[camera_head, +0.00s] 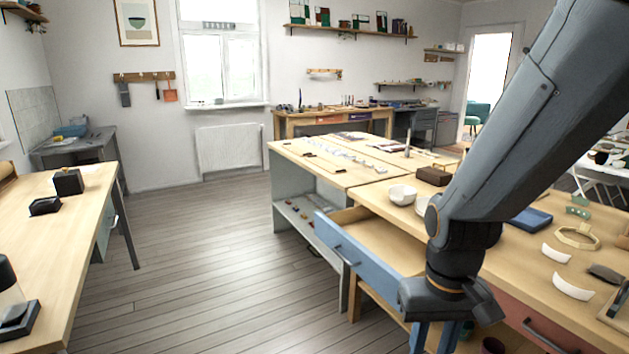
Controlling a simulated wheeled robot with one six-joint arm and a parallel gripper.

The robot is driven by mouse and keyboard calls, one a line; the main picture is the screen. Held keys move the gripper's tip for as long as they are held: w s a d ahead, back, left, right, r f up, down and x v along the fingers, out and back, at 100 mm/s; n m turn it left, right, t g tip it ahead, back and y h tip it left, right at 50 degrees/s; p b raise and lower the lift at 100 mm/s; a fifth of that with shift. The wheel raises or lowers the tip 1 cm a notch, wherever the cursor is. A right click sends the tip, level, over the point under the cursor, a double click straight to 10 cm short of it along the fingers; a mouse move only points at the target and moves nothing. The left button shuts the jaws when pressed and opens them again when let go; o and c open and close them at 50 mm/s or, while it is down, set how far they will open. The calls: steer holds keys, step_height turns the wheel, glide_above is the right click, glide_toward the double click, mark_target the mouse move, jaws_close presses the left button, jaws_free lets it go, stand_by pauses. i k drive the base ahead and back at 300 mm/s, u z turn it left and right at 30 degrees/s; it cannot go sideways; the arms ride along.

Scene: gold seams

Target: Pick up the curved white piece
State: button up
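Two curved white pieces lie on the wooden workbench (510,232) at the right. One curved white piece (556,253) is farther back, and a larger curved white piece (573,287) is nearer the bench's front edge. I cannot tell which one the task means. My gripper (433,341) points down at the bottom of the view, left of both pieces and apart from them. Its two blue fingers stand apart with a gap between them. The fingertips are cut off by the frame's lower edge.
An open blue-fronted drawer (372,257) juts out left of my arm. A white bowl (402,194) and a brown box (433,176) stand on the bench behind. Floor at left is clear.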

mark_target(574, 292)
steer(key=z, duration=0.9)
steer(key=i, duration=0.65)
